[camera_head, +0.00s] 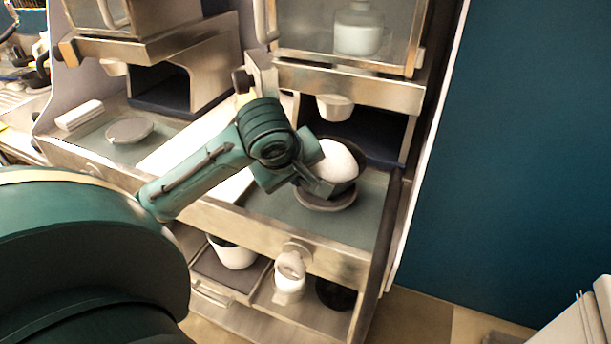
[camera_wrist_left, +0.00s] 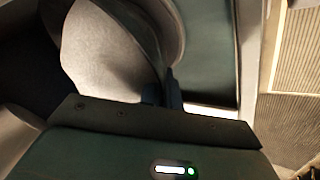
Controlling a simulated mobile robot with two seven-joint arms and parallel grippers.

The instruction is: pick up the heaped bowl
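The heaped bowl (camera_head: 349,184) is dark, with a smooth white mound (camera_head: 336,160) standing above its rim. It is over a round dark disc (camera_head: 325,203) on the right machine's counter; whether it touches the disc is hard to tell. My left gripper (camera_head: 317,186) is at the bowl's near left side. In the left wrist view, the bowl's rim (camera_wrist_left: 150,45) runs down between the fingers (camera_wrist_left: 163,90), which look closed on it, and the white mound (camera_wrist_left: 105,60) fills the upper left. My right gripper is out of view.
A spout (camera_head: 335,107) hangs just above and behind the bowl, under a glass-fronted box holding a jar (camera_head: 358,28). A second round disc (camera_head: 130,131) on the left is empty. A white pot (camera_head: 232,254) and a white cup (camera_head: 289,279) are below the counter.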

